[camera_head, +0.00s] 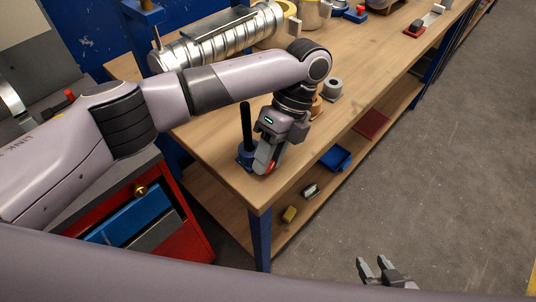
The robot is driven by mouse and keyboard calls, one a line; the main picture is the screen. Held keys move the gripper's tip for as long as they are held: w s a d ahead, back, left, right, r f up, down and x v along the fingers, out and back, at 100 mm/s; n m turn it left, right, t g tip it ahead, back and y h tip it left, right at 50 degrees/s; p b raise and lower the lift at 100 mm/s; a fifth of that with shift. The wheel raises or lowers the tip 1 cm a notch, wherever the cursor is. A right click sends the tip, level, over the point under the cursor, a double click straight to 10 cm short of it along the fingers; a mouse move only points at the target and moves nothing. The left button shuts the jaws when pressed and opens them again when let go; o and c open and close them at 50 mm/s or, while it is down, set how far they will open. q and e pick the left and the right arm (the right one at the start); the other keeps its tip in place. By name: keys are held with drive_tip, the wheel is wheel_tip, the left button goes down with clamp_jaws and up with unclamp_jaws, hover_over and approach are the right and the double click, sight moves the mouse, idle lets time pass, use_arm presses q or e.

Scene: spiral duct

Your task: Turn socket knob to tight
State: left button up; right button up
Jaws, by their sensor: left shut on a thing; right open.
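My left gripper (265,166) points down at the near corner of the wooden workbench (220,148). It is shut on a small part, which I take to be the socket knob, mostly hidden by the fingers; a bit of red shows beside them. A blue base (244,158) with an upright black rod (246,126) stands on the bench just left of the gripper, touching or very close to it. My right gripper (374,264) is open and empty, low at the bottom over the grey floor, well away from the bench.
A silver spiral duct (215,42) lies along the back of the bench. The lower shelf holds a blue tray (337,158) and small parts. A red drawer cabinet (185,243) stands at left. The floor at right is clear.

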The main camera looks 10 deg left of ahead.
use_arm(q)
drive_tip(key=shift+w+d+g+y, duration=0.1)
drive_tip(key=shift+g+y, duration=0.4)
idle(0.4)
drive_tip(key=o, duration=1.1)
drive_tip(key=shift+c, duration=0.2)
drive_tip(key=shift+f, duration=0.1)
drive_tip(key=shift+t+h, duration=0.3)
